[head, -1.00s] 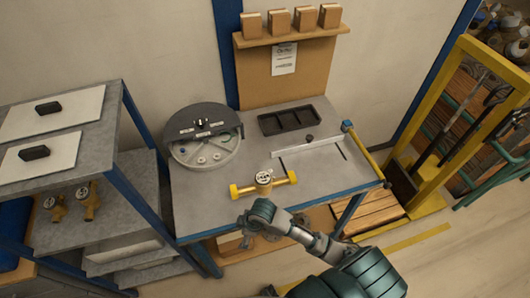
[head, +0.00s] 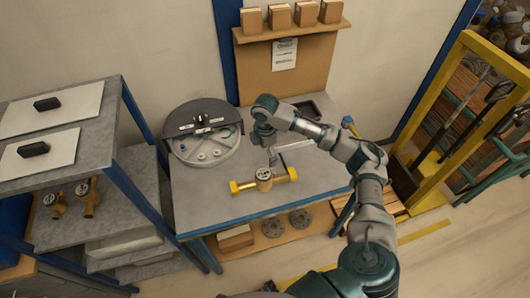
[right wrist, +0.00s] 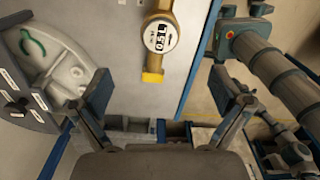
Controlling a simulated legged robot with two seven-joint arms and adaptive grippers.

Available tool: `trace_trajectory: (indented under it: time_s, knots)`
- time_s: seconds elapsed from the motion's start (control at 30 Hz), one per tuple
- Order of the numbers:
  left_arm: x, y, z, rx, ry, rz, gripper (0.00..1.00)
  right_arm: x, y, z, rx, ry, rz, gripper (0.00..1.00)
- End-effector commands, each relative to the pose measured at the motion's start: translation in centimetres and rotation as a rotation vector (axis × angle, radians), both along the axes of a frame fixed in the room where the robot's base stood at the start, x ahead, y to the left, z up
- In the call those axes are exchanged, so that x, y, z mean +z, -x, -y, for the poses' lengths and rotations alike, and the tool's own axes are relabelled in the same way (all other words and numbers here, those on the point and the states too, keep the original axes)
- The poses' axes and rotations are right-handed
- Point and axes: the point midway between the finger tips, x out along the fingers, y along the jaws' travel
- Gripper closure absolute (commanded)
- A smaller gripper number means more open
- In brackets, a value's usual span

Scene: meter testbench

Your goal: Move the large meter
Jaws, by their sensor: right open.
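The large meter (head: 264,179) is a yellow pipe body with a round dial in its middle, lying on the grey workbench top near its front edge. In the right wrist view the meter (right wrist: 155,62) stands upright in the picture, its dial reading digits. My right gripper (head: 271,158) hangs over the bench just behind the meter, fingers down. In the right wrist view the open gripper (right wrist: 160,90) has its fingers wide apart, nothing between them, the meter beyond and above. They appear apart. My left gripper is in neither current view.
A round grey fixture (head: 203,135) stands at the bench's back left. A black tray (head: 318,105) is partly hidden behind my right arm. Smaller brass meters (head: 88,197) sit on the left shelf. The bench's front right is clear.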

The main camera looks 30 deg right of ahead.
Motion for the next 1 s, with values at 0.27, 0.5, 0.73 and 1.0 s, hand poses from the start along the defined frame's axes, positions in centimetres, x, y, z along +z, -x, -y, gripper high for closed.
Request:
trace_trajectory:
  time_s: [0.27,0.5,0.73,1.0]
  knots:
    - [0.0,0.0,-0.1,-0.001,0.000,0.000,1.00,-0.8,0.0,-0.2,0.001,0.001,0.000,0.00]
    - [0.2,-0.1,0.0,0.000,-0.001,-0.002,1.00,-4.9,0.1,0.0,0.001,0.000,-0.003,0.00]
    - [0.5,-0.1,0.0,0.000,-0.001,-0.001,1.00,-9.5,0.1,-0.1,0.000,-0.001,-0.001,0.00]
    - [0.7,-0.1,0.1,0.001,0.000,-0.001,1.00,-14.5,0.1,-0.2,0.001,0.000,0.000,0.00]
